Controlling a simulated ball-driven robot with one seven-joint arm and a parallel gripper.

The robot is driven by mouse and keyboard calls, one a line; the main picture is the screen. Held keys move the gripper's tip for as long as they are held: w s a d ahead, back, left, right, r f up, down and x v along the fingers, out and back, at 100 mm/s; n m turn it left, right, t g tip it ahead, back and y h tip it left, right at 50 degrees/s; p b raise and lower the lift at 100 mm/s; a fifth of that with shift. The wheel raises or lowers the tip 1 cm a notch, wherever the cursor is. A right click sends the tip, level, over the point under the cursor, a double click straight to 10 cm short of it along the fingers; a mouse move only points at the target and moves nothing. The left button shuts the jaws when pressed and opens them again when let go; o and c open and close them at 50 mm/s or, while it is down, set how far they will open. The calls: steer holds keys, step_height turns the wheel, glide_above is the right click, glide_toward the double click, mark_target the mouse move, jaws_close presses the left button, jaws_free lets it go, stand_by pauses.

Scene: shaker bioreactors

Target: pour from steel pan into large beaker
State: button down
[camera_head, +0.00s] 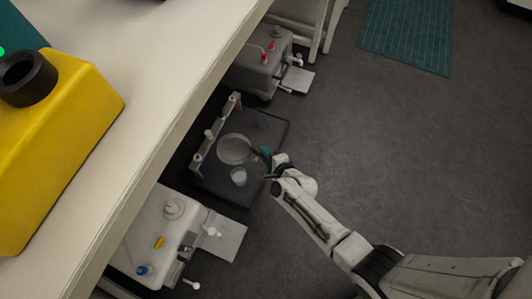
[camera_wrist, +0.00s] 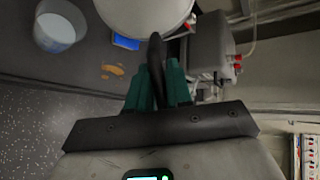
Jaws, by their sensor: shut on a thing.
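The steel pan (camera_head: 234,149) is a round, pale disc over the dark shaker platform in the head view. In the wrist view the pan (camera_wrist: 145,14) is cut off by the top edge, and its dark handle (camera_wrist: 155,62) points toward me. My gripper (camera_head: 266,155) is shut on that handle; its teal fingers (camera_wrist: 156,82) lie on both sides of it. The large beaker (camera_head: 238,177) is a clear cup standing just below the pan in the head view. It also shows at the upper left of the wrist view (camera_wrist: 58,30). I cannot tell the pan's contents.
The dark shaker platform (camera_head: 222,190) has a rail with clamps (camera_head: 212,133) along its left side. Grey-white units stand above (camera_head: 257,70) and below (camera_head: 160,240) it. A white bench (camera_head: 150,75) with a yellow container (camera_head: 62,140) overhangs at left. The floor at right is open.

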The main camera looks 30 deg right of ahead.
steer(key=r+p, duration=0.1)
steer(key=p, duration=0.1)
steer(key=w+r+g+p, duration=0.1)
steer(key=r+p, duration=0.1)
steer(key=shift+d+p, duration=0.15)
steer(key=shift+p, duration=0.15)
